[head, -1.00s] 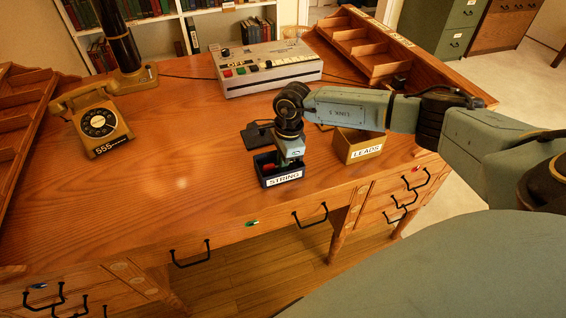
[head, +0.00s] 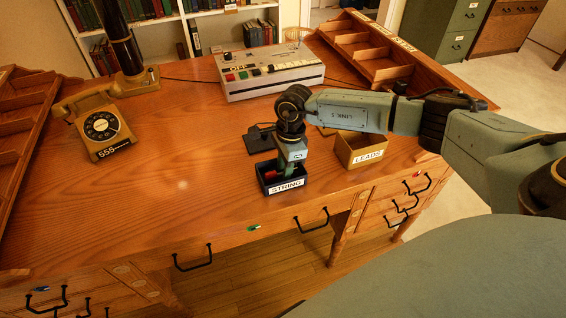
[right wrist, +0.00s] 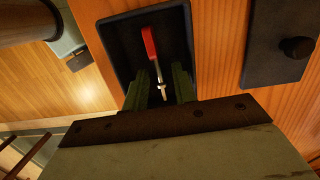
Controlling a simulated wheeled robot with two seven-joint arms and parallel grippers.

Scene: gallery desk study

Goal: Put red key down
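The red key (right wrist: 151,48) lies inside the dark box labelled STRING (head: 285,187), which stands near the desk's front edge. In the right wrist view its red head points to the box's far end and its metal shaft lies between my fingers. My right gripper (right wrist: 162,85) points down into the box. Its two green fingers stand apart, with gaps on both sides of the key's shaft. The right gripper also shows in the head view (head: 287,170), its fingertips partly hidden by the box wall. My left gripper is not in view.
An open wooden box labelled LEADS (head: 361,149) stands to the right. A dark flat piece with a knob (head: 260,138) lies behind the STRING box. A grey machine (head: 268,73) is at the back, a telephone (head: 101,125) at the left. The desk's middle-left is clear.

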